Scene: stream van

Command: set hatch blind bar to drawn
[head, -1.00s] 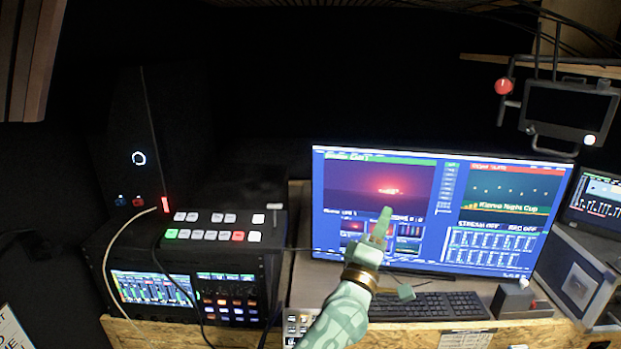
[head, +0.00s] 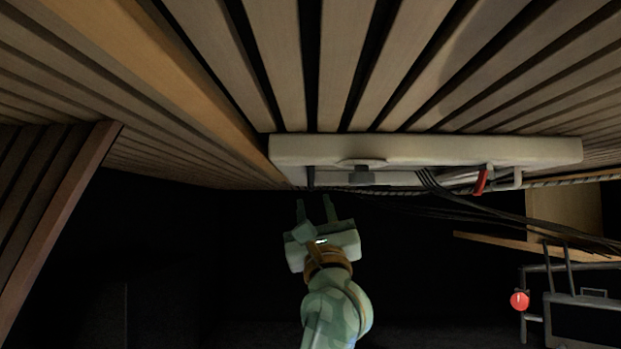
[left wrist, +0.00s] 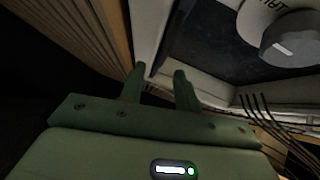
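A pale hatch frame (head: 430,150) is set in the slatted ceiling, seen from below at a steep angle. It also fills the upper part of the left wrist view (left wrist: 212,75), with a dark panel (left wrist: 205,45) inside it. A thin dark bar (head: 311,178) shows at the frame's left end; I take it to be the blind bar, but cannot be sure. My left gripper (head: 316,206) is just below that end, fingers pointing up, open. In the left wrist view its fingers (left wrist: 158,74) stand apart near the frame's edge, with nothing clearly between them. My right gripper is out of view.
A dark grey knob (left wrist: 288,42) sits on the hatch, right of my fingers. Black cables (head: 480,210) and a red clip-like piece (head: 481,181) run along the hatch's right side. A monitor rig with a red light (head: 519,301) hangs at lower right. The space left of my arm looks clear.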

